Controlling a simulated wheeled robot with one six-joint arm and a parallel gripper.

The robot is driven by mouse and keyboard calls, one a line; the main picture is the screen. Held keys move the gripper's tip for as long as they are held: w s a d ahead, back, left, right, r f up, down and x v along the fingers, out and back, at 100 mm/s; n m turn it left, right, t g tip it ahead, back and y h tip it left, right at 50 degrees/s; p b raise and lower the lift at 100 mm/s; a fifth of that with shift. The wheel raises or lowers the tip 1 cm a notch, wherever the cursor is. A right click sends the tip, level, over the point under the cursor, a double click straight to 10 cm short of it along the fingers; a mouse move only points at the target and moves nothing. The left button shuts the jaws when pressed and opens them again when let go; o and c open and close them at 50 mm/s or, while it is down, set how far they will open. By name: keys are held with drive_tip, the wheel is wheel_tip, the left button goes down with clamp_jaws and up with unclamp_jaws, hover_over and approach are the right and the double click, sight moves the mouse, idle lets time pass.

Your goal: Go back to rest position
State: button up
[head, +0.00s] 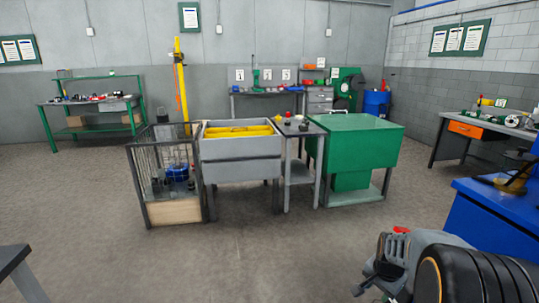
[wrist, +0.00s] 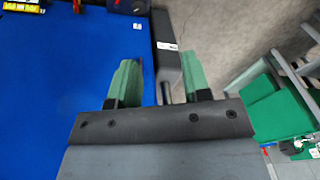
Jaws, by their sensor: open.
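My gripper (wrist: 165,82) shows in the wrist view with two green fingertips wide apart. It is open and nothing is held between the fingers. It hangs over the edge of a blue surface (wrist: 70,90), which fills the left of that view. A dark grey block-like part with a white label (wrist: 166,46) shows beyond the gap between the fingers. In the head view my arm is at the lower right, and I cannot clearly make out the fingertips there.
A blue bench (head: 490,222) stands at the right, close to my arm. A wire cage (head: 150,160), a grey bin table (head: 240,172) with yellow contents, a small grey table (head: 300,172) and a green cabinet (head: 365,140) form a row ahead. The floor (head: 240,260) before them is clear.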

drive_tip(key=s+a+r+n+p, duration=0.3)
drive_tip(key=s+a+r+p, duration=0.1)
drive_tip(key=r, duration=0.4)
drive_tip(key=s+a+r+n+t+p, duration=0.1)
drive_tip(key=s+a+r+n+p, duration=0.3)
drive_tip(key=r, duration=0.5)
drive_tip(key=s+a+r+n+t+p, duration=0.1)
drive_tip(key=s+a+r+n+p, duration=0.3)
drive_tip(key=a+r, duration=0.3)
drive_tip(key=shift+s+r+y+p, duration=0.3)
drive_tip(key=shift+s+r+p, duration=0.15)
drive_tip(key=shift+s+r, duration=0.25)
drive_tip(key=shift+r, duration=0.1)
